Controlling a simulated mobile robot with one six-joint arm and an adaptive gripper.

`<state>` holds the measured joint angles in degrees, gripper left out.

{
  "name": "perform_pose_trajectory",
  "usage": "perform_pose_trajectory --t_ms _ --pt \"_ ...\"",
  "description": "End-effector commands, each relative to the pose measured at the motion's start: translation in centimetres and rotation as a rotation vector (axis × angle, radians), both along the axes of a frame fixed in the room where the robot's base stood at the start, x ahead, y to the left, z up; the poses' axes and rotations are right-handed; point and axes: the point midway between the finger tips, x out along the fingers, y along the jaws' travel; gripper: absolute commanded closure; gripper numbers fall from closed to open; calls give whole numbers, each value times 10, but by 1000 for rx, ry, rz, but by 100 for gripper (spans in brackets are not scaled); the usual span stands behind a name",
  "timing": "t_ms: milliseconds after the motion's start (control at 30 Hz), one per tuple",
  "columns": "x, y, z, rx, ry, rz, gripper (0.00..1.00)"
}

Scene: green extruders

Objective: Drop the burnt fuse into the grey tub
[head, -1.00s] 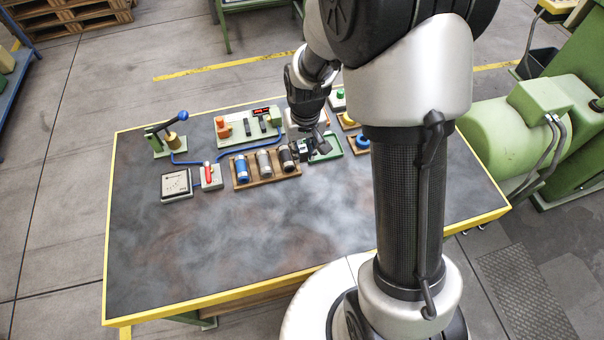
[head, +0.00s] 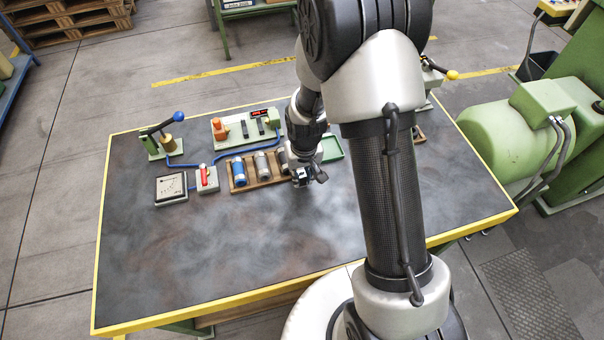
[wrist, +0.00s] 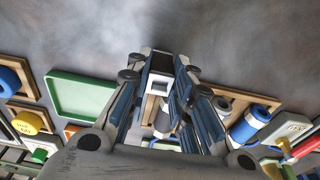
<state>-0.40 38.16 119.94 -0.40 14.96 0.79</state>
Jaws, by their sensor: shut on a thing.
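My gripper (head: 302,178) hangs over the table, in front of the right end of a wooden rack (head: 268,182). In the wrist view its fingers (wrist: 160,62) are closed on a small piece, pale at the edge and dark inside, which I take to be the burnt fuse; the fingers hide most of it. I cannot pick out a grey tub in either view; my arm covers part of the table's right side.
The rack holds a blue cylinder (head: 238,172) and a grey cylinder (head: 261,164). A green tray (wrist: 82,98) lies beside it. A red-levered switch (head: 207,179), a meter (head: 171,188) and a blue-knobbed lever (head: 179,117) stand left. The table's front (head: 210,255) is clear.

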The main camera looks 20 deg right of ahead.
Motion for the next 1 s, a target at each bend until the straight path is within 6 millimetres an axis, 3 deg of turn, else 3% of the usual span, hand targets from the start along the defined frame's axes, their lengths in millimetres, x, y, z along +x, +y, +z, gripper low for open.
perform_pose_trajectory --t_ms 133,167,433,767,867,1000 --pt "0 0 -5 0 0 0 100" --pt "0 0 -4 0 0 0 77" --pt "0 0 -3 0 0 0 59" --pt "0 0 -1 0 0 0 59" --pt "0 0 7 0 -1 0 59" --pt "-2 0 33 0 -4 0 59"
